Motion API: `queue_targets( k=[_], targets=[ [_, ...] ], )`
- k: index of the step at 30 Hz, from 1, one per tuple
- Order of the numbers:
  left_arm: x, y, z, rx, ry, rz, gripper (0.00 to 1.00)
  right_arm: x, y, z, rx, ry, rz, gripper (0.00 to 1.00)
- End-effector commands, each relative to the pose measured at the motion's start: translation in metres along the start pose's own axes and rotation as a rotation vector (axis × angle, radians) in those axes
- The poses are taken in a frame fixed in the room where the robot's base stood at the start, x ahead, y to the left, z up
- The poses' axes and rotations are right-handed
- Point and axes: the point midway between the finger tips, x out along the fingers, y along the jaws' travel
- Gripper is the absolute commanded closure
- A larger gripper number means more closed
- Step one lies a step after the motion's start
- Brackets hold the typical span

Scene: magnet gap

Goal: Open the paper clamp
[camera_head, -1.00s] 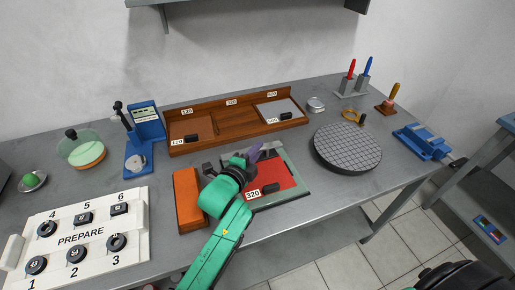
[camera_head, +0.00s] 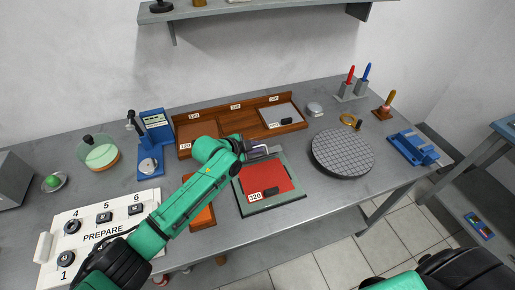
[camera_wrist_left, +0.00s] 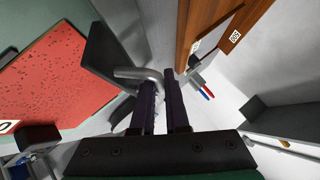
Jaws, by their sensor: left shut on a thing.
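The paper clamp (camera_wrist_left: 108,62) is a dark grey bar with a bent metal lever (camera_wrist_left: 138,74) in the left wrist view. It lies along the far edge of a grey-green board (camera_head: 296,178) that carries a red sheet (camera_head: 278,174); the red sheet also shows in the left wrist view (camera_wrist_left: 62,72). My left gripper (camera_wrist_left: 165,100) is shut on the clamp lever, its dark fingers on either side of the lever's bent end. In the head view my left gripper (camera_head: 259,151) is at the board's far edge, partly hiding the clamp. My right gripper is not in view.
A wooden tray (camera_head: 236,124) is just behind, an orange block (camera_head: 203,218) to the left, a round gridded plate (camera_head: 343,152) to the right. The white button panel (camera_head: 120,213) is at front left.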

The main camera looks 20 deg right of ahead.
Motion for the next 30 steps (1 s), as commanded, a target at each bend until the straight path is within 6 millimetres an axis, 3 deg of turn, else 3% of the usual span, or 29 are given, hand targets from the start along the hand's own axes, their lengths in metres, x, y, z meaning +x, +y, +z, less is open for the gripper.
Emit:
queue_targets(
  k=[9,15,21,30],
  targets=[
    [0.011,-0.006,0.01,-0.186,0.01,0.182,1.0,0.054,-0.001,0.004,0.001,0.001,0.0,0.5],
    [0.013,-0.008,0.011,-0.269,0.012,0.267,1.0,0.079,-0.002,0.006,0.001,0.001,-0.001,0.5],
    [0.013,-0.01,0.012,-0.316,0.013,0.315,1.0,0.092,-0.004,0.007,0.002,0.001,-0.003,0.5],
    [0.012,-0.011,0.011,-0.333,0.012,0.334,1.0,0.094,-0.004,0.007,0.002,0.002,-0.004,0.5]
  ],
)
